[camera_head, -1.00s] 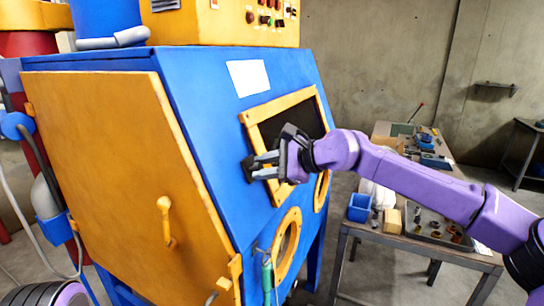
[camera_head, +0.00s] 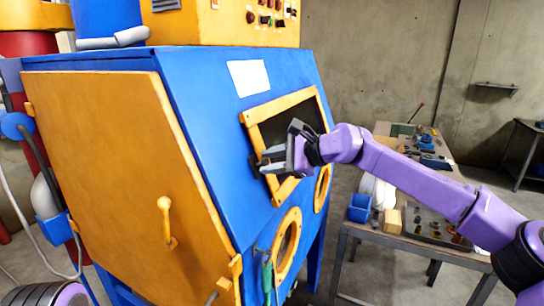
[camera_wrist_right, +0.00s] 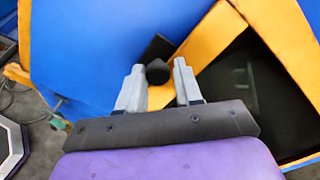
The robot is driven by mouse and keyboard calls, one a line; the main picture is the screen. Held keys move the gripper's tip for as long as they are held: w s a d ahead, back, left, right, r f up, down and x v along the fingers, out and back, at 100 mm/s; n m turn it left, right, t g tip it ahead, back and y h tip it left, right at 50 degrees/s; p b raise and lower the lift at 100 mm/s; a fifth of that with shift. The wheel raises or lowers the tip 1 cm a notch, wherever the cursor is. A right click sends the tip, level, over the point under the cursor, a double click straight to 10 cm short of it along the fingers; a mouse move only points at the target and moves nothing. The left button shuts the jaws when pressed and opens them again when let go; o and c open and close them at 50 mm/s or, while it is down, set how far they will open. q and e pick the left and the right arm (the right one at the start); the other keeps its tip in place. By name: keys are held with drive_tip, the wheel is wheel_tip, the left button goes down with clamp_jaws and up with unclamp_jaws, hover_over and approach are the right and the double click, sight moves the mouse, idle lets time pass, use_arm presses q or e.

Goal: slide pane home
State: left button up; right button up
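The blue blasting cabinet (camera_head: 215,130) has an orange-framed window (camera_head: 248,119) on its sloped front. A dark pane (camera_head: 256,165) sticks out past the frame's left edge, and its end also shows in the wrist view (camera_wrist_right: 157,47). A dark round knob (camera_wrist_right: 158,72) stands on it. My right gripper (camera_head: 268,160) is at that left edge. The pane's remainder is hidden behind the frame and gripper. My left gripper is out of view.
An orange side door (camera_head: 110,170) with a handle is at the left. A round orange port (camera_head: 287,245) lies below the window. A table with a blue bin (camera_head: 359,208) and a tray of parts (camera_head: 432,240) stands below my right arm. Floor between is clear.

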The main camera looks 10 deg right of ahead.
drive_tip(key=o, duration=0.3)
drive_tip(key=shift+d, duration=0.15)
drive_tip(key=shift+s, duration=0.1)
